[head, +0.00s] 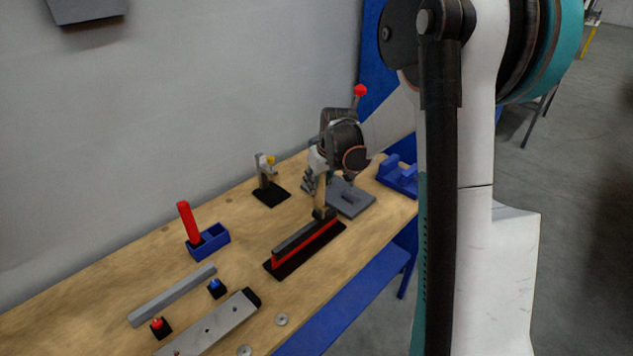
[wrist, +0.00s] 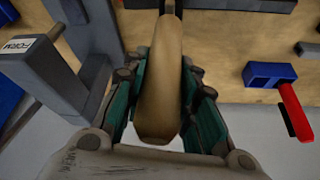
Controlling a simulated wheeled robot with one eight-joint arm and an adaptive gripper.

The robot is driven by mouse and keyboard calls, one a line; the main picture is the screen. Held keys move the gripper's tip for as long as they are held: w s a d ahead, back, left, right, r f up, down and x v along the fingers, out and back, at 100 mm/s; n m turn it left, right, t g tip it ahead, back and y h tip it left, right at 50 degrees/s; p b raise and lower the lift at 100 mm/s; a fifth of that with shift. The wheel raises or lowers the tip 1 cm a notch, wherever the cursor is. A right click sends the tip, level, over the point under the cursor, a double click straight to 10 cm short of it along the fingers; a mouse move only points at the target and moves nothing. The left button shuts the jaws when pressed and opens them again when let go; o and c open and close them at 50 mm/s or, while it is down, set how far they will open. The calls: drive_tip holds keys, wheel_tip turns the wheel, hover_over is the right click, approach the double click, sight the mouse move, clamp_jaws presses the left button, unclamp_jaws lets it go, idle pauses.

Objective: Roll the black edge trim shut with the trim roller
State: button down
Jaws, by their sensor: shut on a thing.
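The black edge trim (head: 296,236) lies along the top of an upright red strip on a long black base (head: 290,266) on the bench. My gripper (head: 322,168) is over the far right end of this strip. It is shut on the wooden handle of the trim roller (head: 320,197). The roller's dark head (head: 324,213) is low at that end of the trim; whether it touches the trim is unclear. In the wrist view the handle (wrist: 160,75) runs between the teal fingers of my gripper (wrist: 161,95), and the roller head is hidden.
A grey press with a red lever knob (head: 360,91) stands behind my gripper. A toggle clamp (head: 266,168), a blue holder with a red-handled tool (head: 210,241) and grey bars (head: 172,294) stand left. A blue fixture (head: 399,178) is at the right edge.

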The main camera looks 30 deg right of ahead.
drive_tip(key=shift+d, duration=0.1)
drive_tip(key=shift+w+d, duration=0.25)
drive_tip(key=shift+d, duration=0.4)
drive_tip(key=shift+w+d, duration=0.2)
drive_tip(key=shift+d, duration=0.5)
drive_tip(key=shift+w+d, duration=0.2)
drive_tip(key=shift+d, duration=0.45)
drive_tip(key=shift+w+d, duration=0.2)
drive_tip(key=shift+d, duration=0.4)
drive_tip(key=shift+b, duration=0.3)
wheel_tip(320, 180, up, 5)
drive_tip(key=p, duration=0.3)
